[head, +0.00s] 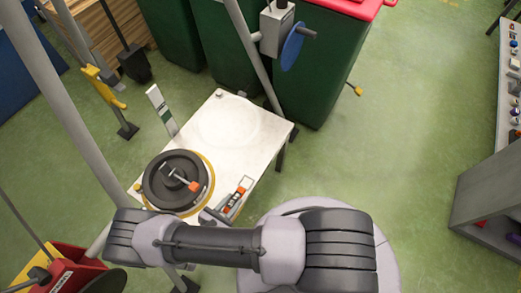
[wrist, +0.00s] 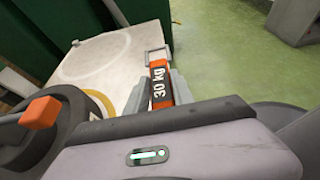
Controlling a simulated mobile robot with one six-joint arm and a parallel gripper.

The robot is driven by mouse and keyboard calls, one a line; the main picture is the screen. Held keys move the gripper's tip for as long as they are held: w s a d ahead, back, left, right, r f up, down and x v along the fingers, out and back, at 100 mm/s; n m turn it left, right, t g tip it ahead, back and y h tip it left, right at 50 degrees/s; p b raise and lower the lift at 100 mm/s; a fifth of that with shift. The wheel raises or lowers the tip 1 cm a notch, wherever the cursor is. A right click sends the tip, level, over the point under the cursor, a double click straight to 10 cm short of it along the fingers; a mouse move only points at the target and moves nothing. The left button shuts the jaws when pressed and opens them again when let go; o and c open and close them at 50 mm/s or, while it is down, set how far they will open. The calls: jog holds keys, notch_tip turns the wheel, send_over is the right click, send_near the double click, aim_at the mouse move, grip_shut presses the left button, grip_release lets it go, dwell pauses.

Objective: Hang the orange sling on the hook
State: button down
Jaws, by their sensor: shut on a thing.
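The orange sling (wrist: 159,82) is a short orange strap with a black label reading "30 kg" and a square grey metal frame at its far end. My gripper (wrist: 157,98) is shut on it, with one finger on each side. In the head view the sling (head: 234,199) is over the near right part of the white table, and my gripper (head: 225,211) is partly hidden by my arm. A yellow hook-like piece (head: 105,88) is on a post at the upper left; I cannot tell whether it is the task's hook.
A dark turntable (head: 151,190) with an orange-tipped lever (head: 193,186) sits on the white table (head: 222,110). A blue disc (head: 292,46) is on a post behind it. Green bins (head: 330,70) stand at the back. The floor to the right is clear up to a grey shelf (head: 485,190).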

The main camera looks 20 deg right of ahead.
jog(key=shift+s+d+f, duration=0.1)
jog(key=shift+s+f, duration=0.15)
jog(key=shift+f, duration=0.1)
jog(key=b, duration=0.4)
send_over(246, 173)
jog(key=shift+s+f, duration=0.2)
jog(key=shift+f, duration=0.6)
jog(key=f+b, duration=0.3)
jog(key=shift+w+d+f, duration=0.1)
jog(key=shift+w+f, duration=0.1)
jog(key=shift+r, duration=0.25)
jog(key=shift+f, duration=0.2)
jog(key=c, duration=1.1)
grip_release()
